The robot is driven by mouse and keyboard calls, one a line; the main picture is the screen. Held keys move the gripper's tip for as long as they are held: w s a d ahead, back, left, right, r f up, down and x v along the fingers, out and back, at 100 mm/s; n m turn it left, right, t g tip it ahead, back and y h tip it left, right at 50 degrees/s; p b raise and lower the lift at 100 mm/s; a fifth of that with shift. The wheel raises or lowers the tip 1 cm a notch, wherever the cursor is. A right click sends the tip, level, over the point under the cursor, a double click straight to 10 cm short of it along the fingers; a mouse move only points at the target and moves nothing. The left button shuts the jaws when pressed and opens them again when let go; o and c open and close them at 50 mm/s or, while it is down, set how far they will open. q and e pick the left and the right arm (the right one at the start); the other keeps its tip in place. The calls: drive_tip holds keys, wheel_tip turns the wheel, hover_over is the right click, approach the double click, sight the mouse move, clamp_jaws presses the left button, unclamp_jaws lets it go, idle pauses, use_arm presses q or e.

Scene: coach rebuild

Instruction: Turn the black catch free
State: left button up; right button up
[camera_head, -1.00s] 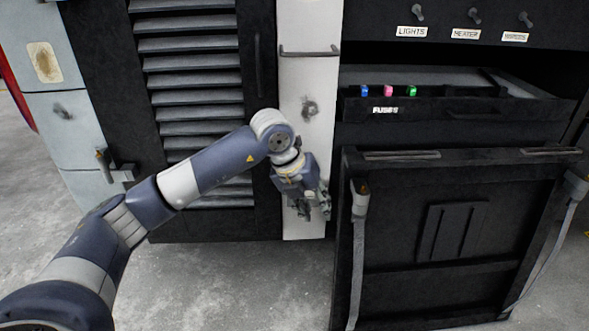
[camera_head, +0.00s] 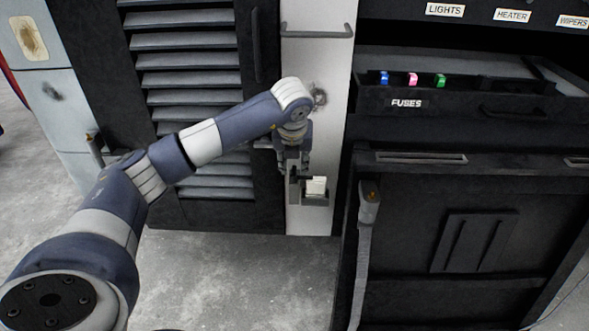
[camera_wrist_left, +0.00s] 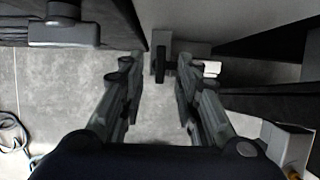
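My left gripper (camera_head: 293,165) points down in front of the white panel (camera_head: 316,120). Its two fingers are apart and nothing is between their tips; it also shows open in the left wrist view (camera_wrist_left: 157,88). A small upright black piece (camera_wrist_left: 160,66), which looks like the catch, stands just beyond the fingertips, roughly centred between them. In the head view a black piece (camera_head: 294,190) shows right below the fingers, beside a small holder (camera_head: 315,199) with a white item (camera_head: 316,186) in it. I cannot tell if a finger touches it. My right gripper is out of view.
A louvred black door (camera_head: 190,75) is on the left. On the right are an open fuse tray (camera_head: 460,110) with coloured fuses and a lowered black panel (camera_head: 450,200) with a strap (camera_head: 362,250). A metal bar handle (camera_head: 317,32) crosses the white panel above. Floor below is clear.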

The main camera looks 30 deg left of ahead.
sight(294, 171)
use_arm(q)
drive_tip(key=shift+x, duration=1.65)
use_arm(e)
drive_tip(key=shift+r, duration=0.8)
use_arm(q)
clamp_jaws()
